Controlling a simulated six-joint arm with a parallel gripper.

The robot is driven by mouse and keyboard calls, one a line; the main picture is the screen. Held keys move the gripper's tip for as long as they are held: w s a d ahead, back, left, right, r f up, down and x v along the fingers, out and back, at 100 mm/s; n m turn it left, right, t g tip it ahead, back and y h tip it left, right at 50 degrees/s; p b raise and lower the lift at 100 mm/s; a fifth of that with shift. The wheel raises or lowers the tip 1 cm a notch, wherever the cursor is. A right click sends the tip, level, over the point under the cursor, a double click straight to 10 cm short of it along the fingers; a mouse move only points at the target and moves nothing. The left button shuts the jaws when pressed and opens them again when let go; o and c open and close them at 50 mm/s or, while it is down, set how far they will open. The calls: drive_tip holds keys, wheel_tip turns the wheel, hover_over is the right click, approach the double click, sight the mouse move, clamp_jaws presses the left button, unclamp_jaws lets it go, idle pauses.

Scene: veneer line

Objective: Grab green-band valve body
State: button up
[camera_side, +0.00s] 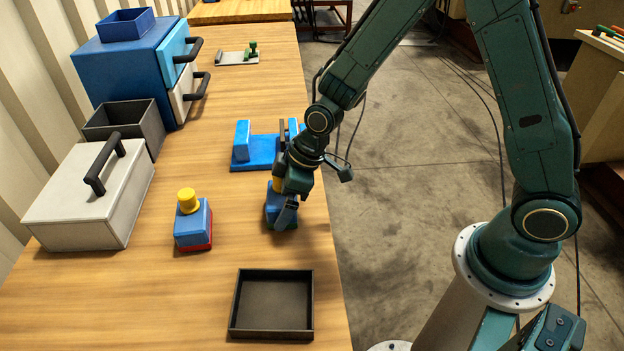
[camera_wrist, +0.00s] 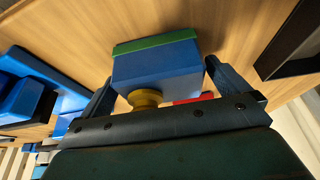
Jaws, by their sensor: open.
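The green-band valve body is a blue block with a green band at its base and a yellow cap. It stands upright on the table below my gripper in the side view (camera_side: 271,208), and large in the wrist view (camera_wrist: 157,66). My gripper (camera_side: 284,205) is open and points down over it. In the wrist view the two fingers of my gripper (camera_wrist: 160,75) are on either side of the block, with a small gap showing at the right finger. The yellow cap (camera_wrist: 144,98) is close to the palm. In the side view my gripper hides much of the body.
A red-band valve body (camera_side: 193,226) with a yellow cap stands to the left. A blue fixture (camera_side: 254,155) is just behind my gripper. An empty dark tray (camera_side: 272,331) lies in front. A grey lidded box (camera_side: 80,215) and dark bin (camera_side: 152,118) are farther left.

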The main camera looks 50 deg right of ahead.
idle(0.5)
drive_tip(key=c, duration=1.2)
drive_tip(key=shift+c, duration=0.2)
drive_tip(key=shift+r, duration=0.15)
wheel_tip(320, 180, up, 20)
idle(0.4)
